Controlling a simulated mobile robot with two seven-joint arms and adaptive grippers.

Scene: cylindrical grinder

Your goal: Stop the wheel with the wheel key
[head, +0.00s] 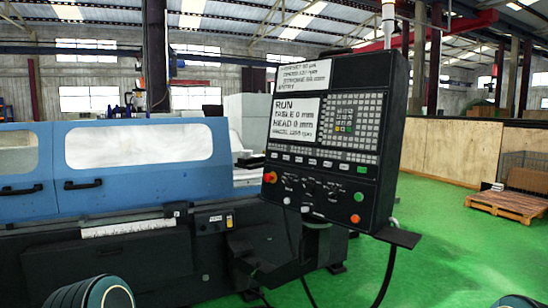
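The black control panel (372,85) of the grinder stands tilted at the centre right, facing me. Its lower screen (293,119) shows RUN, TABLE 0 mm, HEAD 0 mm and a wheel line with an rpm value too small to read surely. A row of small light keys (313,162) runs below the screen, with a keypad (350,122) to the right. The key labels are too small to read, so I cannot tell which one is the wheel key. Neither gripper is in view; only rounded parts of my arms show at the bottom corners.
A red knob (269,177), a green button (361,197) and a red button (355,218) sit on the lower panel. A small shelf (398,237) juts out below it. The blue grinder housing (110,190) stands left. Green floor lies open at right, before a wooden pallet (507,204).

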